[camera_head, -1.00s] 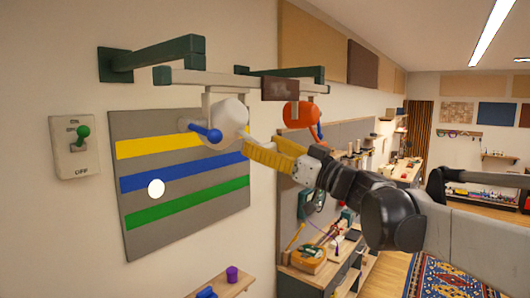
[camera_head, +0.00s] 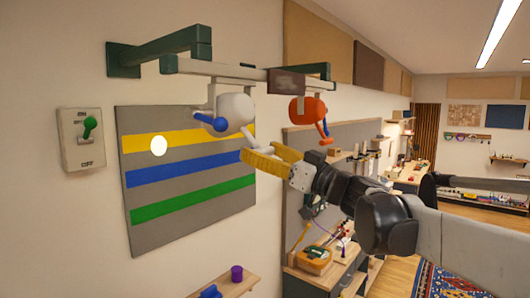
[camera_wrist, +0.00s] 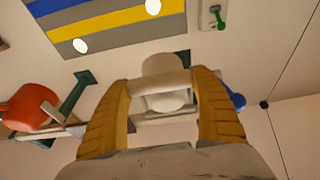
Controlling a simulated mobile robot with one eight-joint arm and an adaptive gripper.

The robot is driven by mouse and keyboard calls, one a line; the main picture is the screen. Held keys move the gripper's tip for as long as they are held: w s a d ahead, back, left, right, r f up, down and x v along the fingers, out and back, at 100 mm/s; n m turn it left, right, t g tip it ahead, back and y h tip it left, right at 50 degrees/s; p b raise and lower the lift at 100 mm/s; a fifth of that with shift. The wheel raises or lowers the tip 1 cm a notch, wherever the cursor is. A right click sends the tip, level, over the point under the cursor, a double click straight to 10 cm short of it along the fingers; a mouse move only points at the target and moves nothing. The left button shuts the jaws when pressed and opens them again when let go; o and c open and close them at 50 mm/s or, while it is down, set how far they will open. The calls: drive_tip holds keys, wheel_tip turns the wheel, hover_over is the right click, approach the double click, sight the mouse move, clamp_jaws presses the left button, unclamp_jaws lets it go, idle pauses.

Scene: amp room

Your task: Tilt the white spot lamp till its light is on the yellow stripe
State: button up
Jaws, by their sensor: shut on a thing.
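The white spot lamp (camera_head: 232,112), with a blue knob (camera_head: 212,123), hangs from the rail in front of the striped board. A round light spot (camera_head: 158,146) lies mostly on the yellow stripe (camera_head: 190,138), near its left end; its lower rim seems to reach the grey below. My gripper (camera_head: 262,160) is shut on the lamp's white handle bar. In the wrist view the bar (camera_wrist: 160,82) runs between both yellow fingers, with the white lamp body behind it.
An orange lamp (camera_head: 308,109) hangs to the right on the same rail (camera_head: 225,70). A second light spot (camera_wrist: 80,45) shows on the board's grey edge in the wrist view. A switch (camera_head: 84,138) is left of the board. A small shelf (camera_head: 235,286) is below.

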drive_tip(key=o, duration=1.4)
drive_tip(key=shift+a, duration=0.1)
drive_tip(key=v, duration=1.2)
